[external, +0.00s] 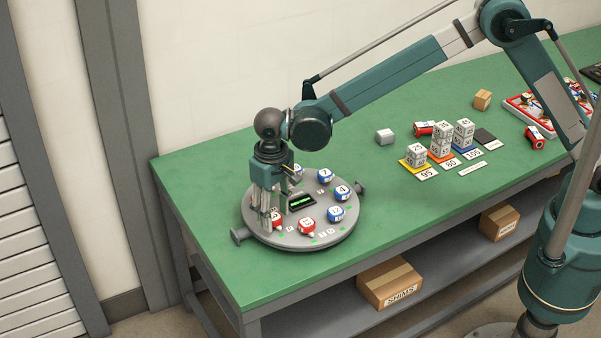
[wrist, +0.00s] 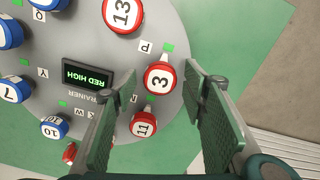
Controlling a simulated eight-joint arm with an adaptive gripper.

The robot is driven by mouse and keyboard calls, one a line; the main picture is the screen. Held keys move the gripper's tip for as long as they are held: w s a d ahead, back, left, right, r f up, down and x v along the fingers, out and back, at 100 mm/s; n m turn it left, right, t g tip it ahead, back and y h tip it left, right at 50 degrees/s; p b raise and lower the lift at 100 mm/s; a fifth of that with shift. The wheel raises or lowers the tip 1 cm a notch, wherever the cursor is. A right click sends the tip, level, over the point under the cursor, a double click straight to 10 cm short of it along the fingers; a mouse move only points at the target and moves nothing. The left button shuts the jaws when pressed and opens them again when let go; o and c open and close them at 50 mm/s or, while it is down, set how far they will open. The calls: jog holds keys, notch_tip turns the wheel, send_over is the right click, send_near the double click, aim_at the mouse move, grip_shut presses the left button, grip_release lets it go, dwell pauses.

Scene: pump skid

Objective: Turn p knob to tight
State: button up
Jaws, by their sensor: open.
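The round grey panel (external: 300,241) lies on the green bench. In the wrist view a red knob numbered 3 (wrist: 160,77) sits next to a "P" label (wrist: 144,47), with a white mark at its upper edge and a green patch beyond it. My gripper (wrist: 158,80) is open, its two fingers on either side of this knob; I cannot tell whether they touch it. In the external view my gripper (external: 268,222) points down over the panel's left side and partly hides a red knob (external: 276,218).
Red knobs 13 (wrist: 123,12) and 11 (wrist: 143,123) stand close by, and blue knobs line the other side. The panel's display (wrist: 88,76) reads "RED HIGH". Stacked blocks (external: 440,140) stand farther right on the bench.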

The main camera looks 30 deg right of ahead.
aim_at(275, 215)
jog(key=shift+r, duration=0.15)
notch_tip(275, 215, up, 12)
dwell(0.7)
jog(key=shift+d, duration=0.1)
dwell(0.4)
